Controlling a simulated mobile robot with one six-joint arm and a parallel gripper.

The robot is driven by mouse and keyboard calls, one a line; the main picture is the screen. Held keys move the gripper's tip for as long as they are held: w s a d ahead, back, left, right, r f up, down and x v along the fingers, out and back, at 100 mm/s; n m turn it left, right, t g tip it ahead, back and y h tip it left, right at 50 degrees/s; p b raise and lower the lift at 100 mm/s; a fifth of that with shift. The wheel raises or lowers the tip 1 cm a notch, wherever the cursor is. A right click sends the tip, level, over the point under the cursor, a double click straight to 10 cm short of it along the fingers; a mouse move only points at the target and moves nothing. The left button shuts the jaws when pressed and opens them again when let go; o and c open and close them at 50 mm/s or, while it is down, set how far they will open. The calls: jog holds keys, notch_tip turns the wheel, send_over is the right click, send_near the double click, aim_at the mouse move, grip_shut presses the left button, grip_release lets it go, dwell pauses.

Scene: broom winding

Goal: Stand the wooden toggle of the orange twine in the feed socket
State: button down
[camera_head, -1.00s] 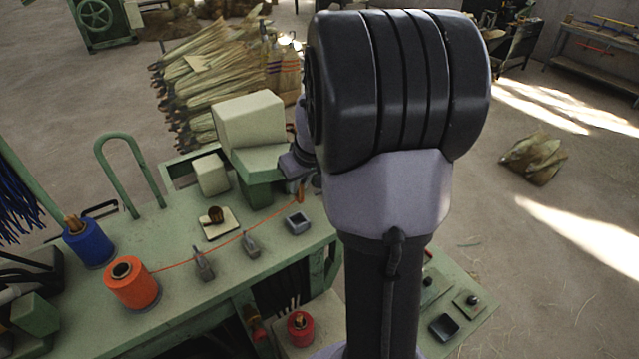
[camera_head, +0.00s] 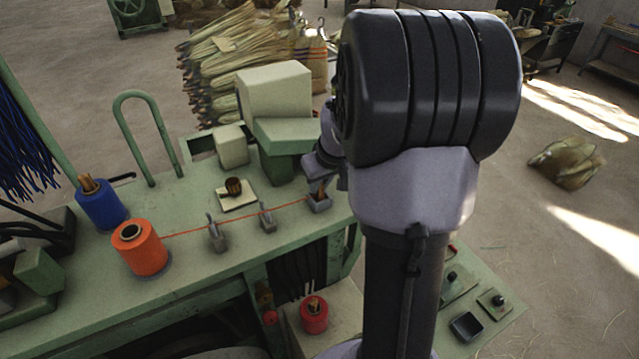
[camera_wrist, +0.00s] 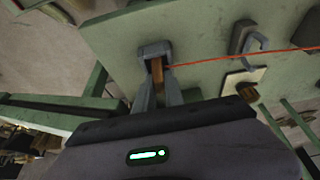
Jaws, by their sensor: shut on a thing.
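The orange twine spool (camera_head: 140,250) stands on the green bench. Its twine (camera_head: 180,232) runs right past two grey guides (camera_head: 217,236) to the wooden toggle (camera_head: 321,187). The grey feed socket (camera_head: 318,204) is near the bench's right end. In the wrist view, my gripper (camera_wrist: 158,85) is shut on the toggle (camera_wrist: 157,70), whose far end is at the mouth of the socket (camera_wrist: 155,47). The toggle looks roughly upright, its lower end seemingly inside the rim; how deep is hidden. In the head view my arm covers most of the gripper.
A blue spool (camera_head: 102,204) and a green hoop (camera_head: 148,135) stand to the left. A small plate with a brown piece (camera_head: 234,188) lies behind the twine. A pale machine block (camera_head: 275,92) rises close behind the socket. A red spool (camera_head: 314,316) sits lower in front.

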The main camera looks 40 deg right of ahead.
dwell(0.4)
jog(key=c, duration=1.3)
grip_release()
jog(key=shift+c, duration=0.2)
jog(key=p+v, duration=0.2)
jog(key=v, duration=1.5)
jog(key=s+a+f+y+b, duration=0.1)
jog(key=s+a+f+b, duration=0.2)
jog(key=a+f+b, duration=0.6)
jog(key=s+a+f+m+t+y+b, duration=0.1)
jog(key=s+a+f+b, duration=0.3)
jog(key=a+f+b, duration=0.6)
jog(key=s+a+f+y+b, duration=0.1)
jog(key=s+a+f+b, duration=0.3)
jog(key=a+f+b, duration=0.5)
notch_tip(320, 180, down, 2)
jog(key=shift+a+f+m, duration=0.1)
jog(key=shift+a+m, duration=0.2)
jog(key=shift+a, duration=0.05)
